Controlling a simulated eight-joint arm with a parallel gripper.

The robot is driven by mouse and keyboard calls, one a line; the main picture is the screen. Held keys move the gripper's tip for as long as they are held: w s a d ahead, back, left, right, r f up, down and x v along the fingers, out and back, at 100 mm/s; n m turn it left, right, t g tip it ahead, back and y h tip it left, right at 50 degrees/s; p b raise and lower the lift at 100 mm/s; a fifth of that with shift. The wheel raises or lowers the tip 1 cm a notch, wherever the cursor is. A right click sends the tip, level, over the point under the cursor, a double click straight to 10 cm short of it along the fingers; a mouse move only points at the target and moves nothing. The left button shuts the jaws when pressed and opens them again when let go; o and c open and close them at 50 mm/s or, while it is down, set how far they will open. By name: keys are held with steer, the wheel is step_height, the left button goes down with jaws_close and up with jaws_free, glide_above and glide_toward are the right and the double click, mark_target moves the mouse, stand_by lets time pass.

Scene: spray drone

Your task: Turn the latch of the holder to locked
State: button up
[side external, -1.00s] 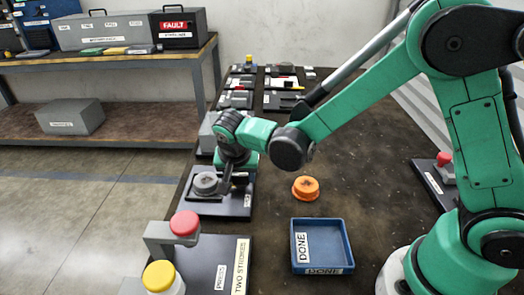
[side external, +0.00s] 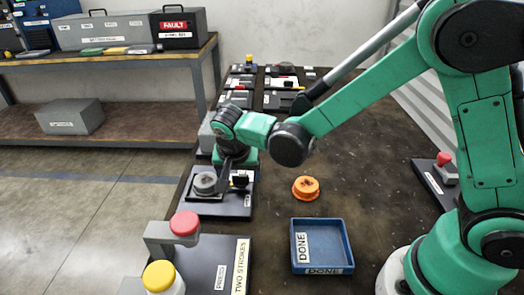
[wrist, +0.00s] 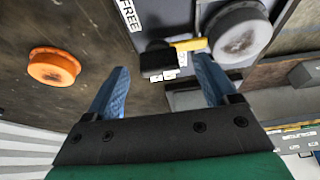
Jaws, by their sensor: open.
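The holder is a dark plate (side external: 236,205) with a grey round part (side external: 205,183) on its left. Its latch (side external: 240,180) has a black block beside the grey part. In the wrist view the latch shows as a black block (wrist: 156,61) with a yellow bar (wrist: 187,45) that reaches toward the grey round part (wrist: 240,33). A FREE label (wrist: 130,14) is near the black block. My gripper (wrist: 162,68) is open, its blue fingers apart on either side of the black block in the picture. I cannot tell whether they touch it.
An orange round part (side external: 305,188) lies on the table right of the holder. A blue DONE tray (side external: 347,245) stands in front of it. A red button (side external: 184,223) on a raised bracket and a yellow-topped part (side external: 160,276) stand nearer the camera.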

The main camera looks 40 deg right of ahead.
steer(key=shift+v, duration=2.35)
steer(key=s+d+r+n+t+y, duration=0.3)
steer(key=s+d+r+n+t, duration=0.1)
steer(key=s+d+n, duration=0.3)
steer(key=shift+s+r+n, duration=0.6)
steer(key=shift+s+n, duration=0.5)
steer(key=shift+s, duration=0.25)
steer(key=shift+d, duration=0.1)
